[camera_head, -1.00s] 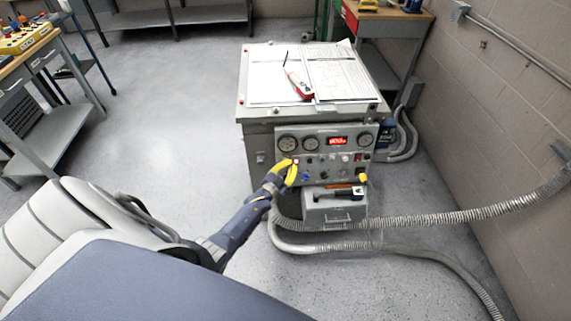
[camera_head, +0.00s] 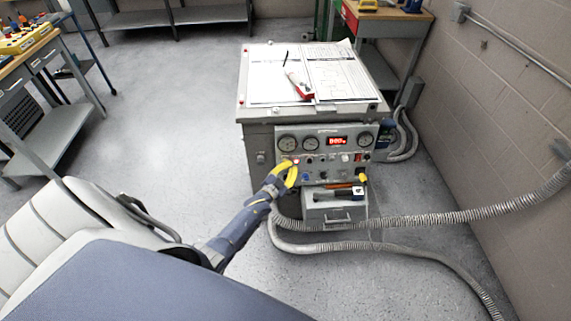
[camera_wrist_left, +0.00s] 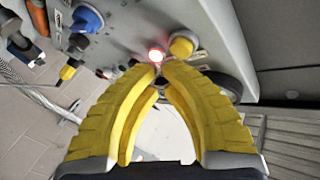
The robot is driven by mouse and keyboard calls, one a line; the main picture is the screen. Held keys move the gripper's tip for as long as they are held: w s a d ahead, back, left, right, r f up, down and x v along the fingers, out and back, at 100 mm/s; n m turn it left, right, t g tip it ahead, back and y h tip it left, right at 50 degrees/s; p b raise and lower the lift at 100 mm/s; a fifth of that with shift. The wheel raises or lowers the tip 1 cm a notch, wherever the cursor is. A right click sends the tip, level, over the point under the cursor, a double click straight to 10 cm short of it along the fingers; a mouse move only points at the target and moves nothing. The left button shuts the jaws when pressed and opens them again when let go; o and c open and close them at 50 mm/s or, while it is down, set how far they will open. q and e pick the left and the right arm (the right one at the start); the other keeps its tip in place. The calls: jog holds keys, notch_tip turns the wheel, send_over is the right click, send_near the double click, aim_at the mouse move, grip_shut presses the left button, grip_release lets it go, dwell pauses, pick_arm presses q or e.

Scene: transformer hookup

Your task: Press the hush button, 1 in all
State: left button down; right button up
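A red-lit button (camera_wrist_left: 155,55) glows on the panel in the left wrist view, just beyond my fingertips. It shows as a small pinkish-red spot (camera_head: 295,161) on the grey control panel (camera_head: 322,160) in the head view. I cannot read its label. My left gripper (camera_head: 290,170) has yellow fingers and reaches the panel's left part. In the left wrist view the gripper (camera_wrist_left: 161,66) has its fingertips together with nothing seen between them. The tips are at the button's edge; I cannot tell whether they touch it. My right gripper is not in view.
A yellow knob (camera_wrist_left: 181,46) and a blue connector (camera_wrist_left: 86,20) sit near the button. Gauges and a red display (camera_head: 337,141) line the panel's top. Papers (camera_head: 310,75) lie on the cabinet. A grey hose (camera_head: 440,219) runs right. Open floor lies left.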

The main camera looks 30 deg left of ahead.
pick_arm(q)
jog(key=shift+s+d, duration=0.1)
jog(key=shift+s, duration=0.1)
jog(key=shift+s+d+r, duration=0.25)
jog(key=shift+s+d, duration=0.5)
jog(key=shift+s, duration=0.25)
jog(key=shift+s+d+r, duration=0.2)
jog(key=shift+s+d, duration=0.55)
jog(key=shift+s, duration=0.2)
jog(key=s+d+f+n+g, duration=0.15)
jog(key=s+f+g, duration=0.35)
jog(key=s+f, duration=0.75)
jog(key=s+d+f+n+g, duration=0.15)
jog(key=s+f+g, duration=0.25)
jog(key=s+f, duration=0.85)
jog(key=s+d+f+g, duration=0.2)
jog(key=s+f, duration=0.3)
jog(key=s, duration=0.5)
jog(key=s+d+f+g, duration=0.2)
jog(key=s+f, duration=0.3)
jog(key=s, duration=0.6)
jog(key=s+d+f+g, duration=0.3)
jog(key=s+f, duration=0.2)
jog(key=s, duration=0.6)
jog(key=shift+s+m, duration=0.25)
jog(key=shift+m, duration=0.05)
